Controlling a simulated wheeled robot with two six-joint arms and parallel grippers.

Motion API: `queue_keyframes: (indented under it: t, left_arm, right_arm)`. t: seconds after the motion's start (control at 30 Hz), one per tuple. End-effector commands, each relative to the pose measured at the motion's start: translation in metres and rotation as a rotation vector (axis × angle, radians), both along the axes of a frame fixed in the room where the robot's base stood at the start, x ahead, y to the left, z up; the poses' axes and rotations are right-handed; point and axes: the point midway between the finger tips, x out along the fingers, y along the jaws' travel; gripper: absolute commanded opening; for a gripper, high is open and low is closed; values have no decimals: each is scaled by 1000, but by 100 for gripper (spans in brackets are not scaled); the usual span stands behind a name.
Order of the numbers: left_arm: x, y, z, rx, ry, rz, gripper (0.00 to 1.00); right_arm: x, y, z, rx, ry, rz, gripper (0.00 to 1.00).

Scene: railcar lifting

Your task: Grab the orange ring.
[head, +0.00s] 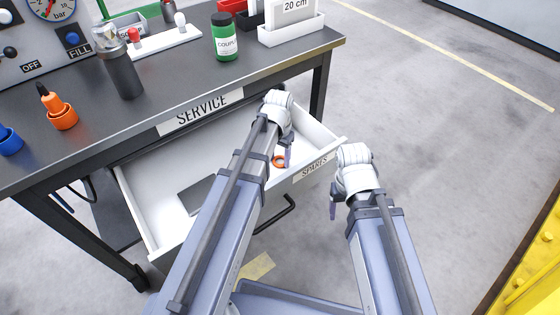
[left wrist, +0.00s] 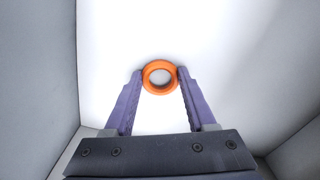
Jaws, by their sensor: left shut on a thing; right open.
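The orange ring (left wrist: 146,84) is between the two purple fingertips of my left gripper (left wrist: 160,84) in the left wrist view, with white drawer surface behind it. The fingers touch it on both sides. In the head view the ring (head: 278,161) shows low in the open white drawer, partly hidden by my left gripper (head: 284,158). I cannot tell whether the ring rests on the drawer floor. My right gripper (head: 334,205) is open and empty, outside the drawer to the right.
The drawer (head: 155,222), labelled SPARES, is pulled out below the dark SERVICE bench (head: 175,95). A dark flat piece (head: 196,194) lies in it.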

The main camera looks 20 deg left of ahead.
Motion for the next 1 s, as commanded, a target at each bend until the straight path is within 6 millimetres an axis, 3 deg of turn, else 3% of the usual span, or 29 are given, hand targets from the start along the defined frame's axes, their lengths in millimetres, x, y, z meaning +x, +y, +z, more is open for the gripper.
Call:
queue_keyframes:
  t: [0.27, 0.47, 1.0]
  left_arm:
    - [0, 0, 2, 0, 0, 0, 4]
    - [0, 0, 15, 0, 0, 0, 4]
    - [0, 0, 93, 0, 0, 0, 4]
  right_arm:
    - [0, 0, 2, 0, 0, 0, 72]
    - [0, 0, 15, 0, 0, 0, 72]
    - [0, 0, 93, 0, 0, 0, 72]
